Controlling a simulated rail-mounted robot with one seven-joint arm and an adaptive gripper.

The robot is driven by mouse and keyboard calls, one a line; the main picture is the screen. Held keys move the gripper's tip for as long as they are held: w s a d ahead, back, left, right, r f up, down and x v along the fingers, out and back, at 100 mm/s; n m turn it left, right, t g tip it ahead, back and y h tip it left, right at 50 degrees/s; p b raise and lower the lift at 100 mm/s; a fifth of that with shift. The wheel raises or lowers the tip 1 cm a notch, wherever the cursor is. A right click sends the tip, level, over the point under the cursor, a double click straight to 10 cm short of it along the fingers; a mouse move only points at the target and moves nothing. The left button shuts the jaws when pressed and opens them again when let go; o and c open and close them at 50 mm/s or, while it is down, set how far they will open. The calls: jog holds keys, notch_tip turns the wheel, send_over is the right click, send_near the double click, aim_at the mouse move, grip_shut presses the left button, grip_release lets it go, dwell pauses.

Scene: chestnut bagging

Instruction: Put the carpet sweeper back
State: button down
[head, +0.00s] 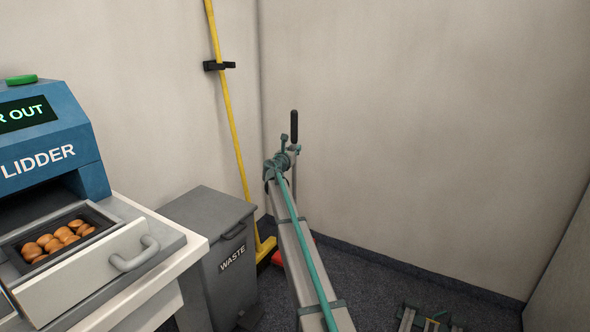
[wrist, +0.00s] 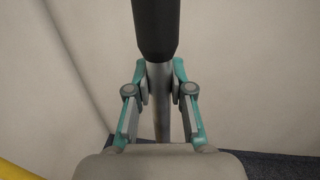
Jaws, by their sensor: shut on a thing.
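The carpet sweeper's black handle grip (head: 294,126) stands upright near the wall corner, above my gripper (head: 289,152). In the wrist view, the grey pole (wrist: 161,108) runs between the two fingers of my gripper (wrist: 161,88), just below the black grip (wrist: 155,28). My gripper is shut on the pole. A red part (head: 277,258), apparently the sweeper's head, shows low behind my arm. My arm hides most of it and much of the pole, so I cannot tell whether it touches the floor.
A yellow broom (head: 231,120) leans left of the corner at a black wall clip (head: 219,66). A grey waste bin (head: 222,250) stands beside it. The lidder machine (head: 50,150) and counter (head: 160,262) fill the left.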

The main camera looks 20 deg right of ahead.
jog(key=w+d+f+b, duration=0.1)
jog(key=w+f+b, duration=0.2)
jog(key=f, duration=0.4)
jog(key=shift+w+d+f, duration=0.15)
jog(key=shift+d+f, duration=0.05)
jog(key=shift+d, duration=0.15)
jog(key=c, duration=1.5)
grip_release()
jog(key=shift+f, duration=0.25)
jog(key=o, duration=0.5)
jog(key=shift+c, duration=0.2)
jog(key=shift+r, duration=0.1)
